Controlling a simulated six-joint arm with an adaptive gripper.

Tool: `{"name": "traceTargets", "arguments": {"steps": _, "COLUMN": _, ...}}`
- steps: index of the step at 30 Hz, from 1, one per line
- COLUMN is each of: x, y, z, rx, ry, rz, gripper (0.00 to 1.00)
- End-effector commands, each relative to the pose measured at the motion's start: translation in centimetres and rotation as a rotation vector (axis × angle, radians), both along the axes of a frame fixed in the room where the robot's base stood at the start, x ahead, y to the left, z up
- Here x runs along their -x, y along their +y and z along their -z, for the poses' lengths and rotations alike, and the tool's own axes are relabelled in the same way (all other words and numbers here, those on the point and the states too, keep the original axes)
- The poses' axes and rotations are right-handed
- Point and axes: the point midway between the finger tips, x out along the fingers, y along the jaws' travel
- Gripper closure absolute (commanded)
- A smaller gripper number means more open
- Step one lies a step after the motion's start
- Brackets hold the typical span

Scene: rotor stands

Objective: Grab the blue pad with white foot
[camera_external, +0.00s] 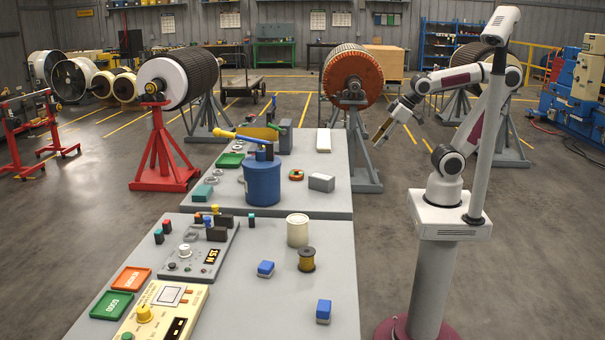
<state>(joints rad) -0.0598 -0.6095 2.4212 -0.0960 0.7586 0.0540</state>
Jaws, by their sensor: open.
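One blue pad (265,267) is left of centre, and another blue pad (323,309) is nearer the camera and further right. At this size I cannot tell which one has the white foot. My gripper (381,134) is open and empty. It hangs in the air high to the right of the far table, well apart from both pads.
A white cylinder (297,231) and a brown spool (306,259) stand close to the pads. A blue pot (262,182) and a grey box (321,183) stand on the far table. A rotor stand (365,165) is near my arm. The near table's right side is mostly clear.

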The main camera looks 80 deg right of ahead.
Motion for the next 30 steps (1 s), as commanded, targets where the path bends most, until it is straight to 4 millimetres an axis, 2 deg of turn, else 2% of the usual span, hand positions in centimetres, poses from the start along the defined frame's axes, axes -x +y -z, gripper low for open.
{"name": "traceTargets", "arguments": {"steps": 1, "x": -1.4, "y": 0.2, "z": -0.3, "rx": 0.010, "ry": -0.013, "rz": -0.013, "gripper": 0.57}}
{"name": "traceTargets", "arguments": {"steps": 8, "x": -7.4, "y": 1.7, "z": -1.7, "rx": 0.052, "ry": -0.094, "rz": -0.071, "gripper": 0.57}}
{"name": "traceTargets", "arguments": {"steps": 14, "x": -12.5, "y": 3.9, "z": -2.6, "rx": 0.077, "ry": -0.166, "rz": -0.137, "gripper": 0.57}}
{"name": "traceTargets", "arguments": {"steps": 23, "x": -19.6, "y": 9.0, "z": -3.1, "rx": 0.090, "ry": -0.268, "rz": -0.255, "gripper": 0.57}}
{"name": "traceTargets", "arguments": {"steps": 30, "x": -24.4, "y": 14.4, "z": -2.8, "rx": 0.081, "ry": -0.345, "rz": -0.368, "gripper": 0.57}}
